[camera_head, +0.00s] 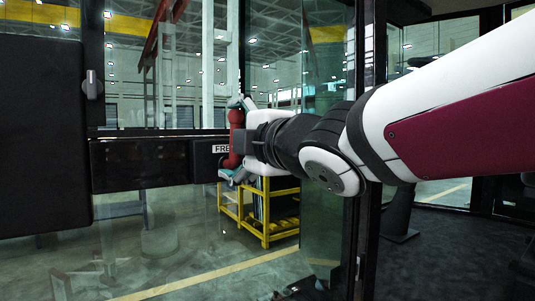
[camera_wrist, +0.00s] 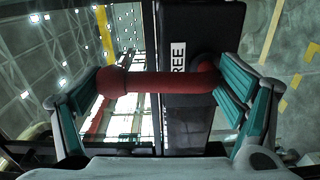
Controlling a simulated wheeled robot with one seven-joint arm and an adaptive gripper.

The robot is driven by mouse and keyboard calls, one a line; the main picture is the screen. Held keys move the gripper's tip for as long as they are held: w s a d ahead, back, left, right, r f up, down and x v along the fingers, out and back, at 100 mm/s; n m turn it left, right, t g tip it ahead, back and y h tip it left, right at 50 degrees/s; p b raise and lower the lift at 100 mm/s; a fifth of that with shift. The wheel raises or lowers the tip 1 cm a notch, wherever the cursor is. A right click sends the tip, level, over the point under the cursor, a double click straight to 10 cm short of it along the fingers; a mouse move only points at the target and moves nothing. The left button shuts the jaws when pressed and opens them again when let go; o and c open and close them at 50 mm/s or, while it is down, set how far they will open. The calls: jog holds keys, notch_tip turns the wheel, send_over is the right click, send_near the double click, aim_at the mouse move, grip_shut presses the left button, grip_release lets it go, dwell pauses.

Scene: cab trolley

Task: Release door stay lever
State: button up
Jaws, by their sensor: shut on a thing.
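The door stay lever is a red bar (camera_wrist: 155,82) with a rounded knob at its left end in the wrist view. It also shows in the head view (camera_head: 236,122), upright against a black bar with a white label. My gripper (camera_wrist: 160,88) is shut on the lever lengthwise, one green-padded finger at the knob end and the other at the opposite end. In the head view, my gripper (camera_head: 235,142) has its fingers above and below the lever. The lever's mount is partly hidden by the right finger in the wrist view.
The black bar (camera_head: 140,163) crosses the glass door, its label partly reading "FREE". A dark panel (camera_head: 40,130) stands at the left, with a grey knob beside it. A yellow trolley (camera_head: 265,225) stands beyond the glass. A black door post (camera_head: 368,240) is close under my arm.

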jog(key=shift+s+a+r+n+b, duration=0.2)
jog(key=shift+r+n+b, duration=0.1)
jog(key=shift+n, duration=0.1)
jog(key=o, duration=1.4)
jog(key=shift+f, duration=0.1)
jog(key=shift+v, duration=6)
jog(key=shift+w+d, duration=0.1)
